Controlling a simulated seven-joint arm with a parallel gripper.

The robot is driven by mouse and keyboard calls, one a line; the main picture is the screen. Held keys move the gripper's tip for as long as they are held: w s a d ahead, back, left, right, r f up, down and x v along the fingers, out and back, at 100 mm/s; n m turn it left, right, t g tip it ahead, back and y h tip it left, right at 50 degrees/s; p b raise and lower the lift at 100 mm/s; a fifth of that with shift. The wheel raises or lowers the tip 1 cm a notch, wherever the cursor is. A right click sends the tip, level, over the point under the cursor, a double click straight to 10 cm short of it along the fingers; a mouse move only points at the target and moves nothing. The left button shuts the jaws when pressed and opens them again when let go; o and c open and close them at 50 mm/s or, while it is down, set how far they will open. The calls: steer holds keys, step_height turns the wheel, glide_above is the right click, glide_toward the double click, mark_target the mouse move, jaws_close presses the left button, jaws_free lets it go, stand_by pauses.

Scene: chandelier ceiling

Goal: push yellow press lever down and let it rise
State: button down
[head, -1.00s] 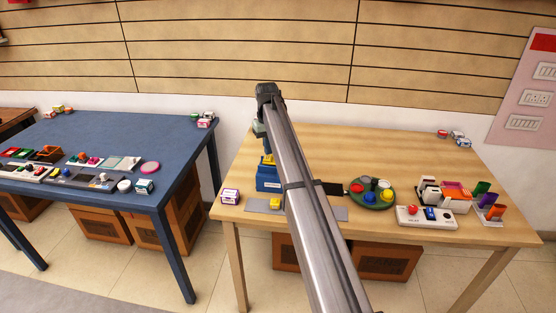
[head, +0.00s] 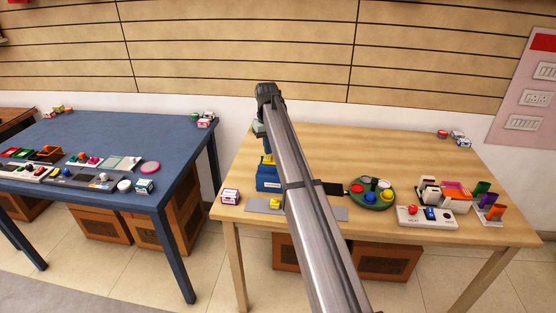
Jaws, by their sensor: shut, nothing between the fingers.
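A blue press (head: 268,183) stands near the front left of the wooden table. Its yellow lever (head: 268,160) shows at the top, small and partly covered, so its exact height is hard to read. My gripper (head: 267,150) points down from the end of my arm, directly above the yellow lever. It is shut and empty. It appears at or very near the lever, but I cannot tell whether they touch. My arm hides the right side of the press area.
A grey plate (head: 334,213) with a small yellow piece (head: 276,203) lies in front of the press. A purple-and-white box (head: 230,196) is left of it. A green round tray (head: 372,204) and a white button panel (head: 411,218) stand right.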

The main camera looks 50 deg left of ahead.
mark_target(269, 157)
steer(key=shift+f, duration=0.2)
stand_by(0.4)
steer(key=shift+f, duration=0.7)
steer(key=shift+w+d+f, duration=0.1)
steer(key=shift+d+f, duration=0.05)
steer(key=shift+f, duration=1.15)
stand_by(0.3)
steer(key=shift+r, duration=0.2)
steer(key=shift+s+a+r, duration=0.1)
steer(key=shift+a+r, duration=0.05)
steer(key=shift+r, duration=1.95)
steer(key=shift+s+a+r, duration=0.1)
steer(key=shift+r, duration=1.95)
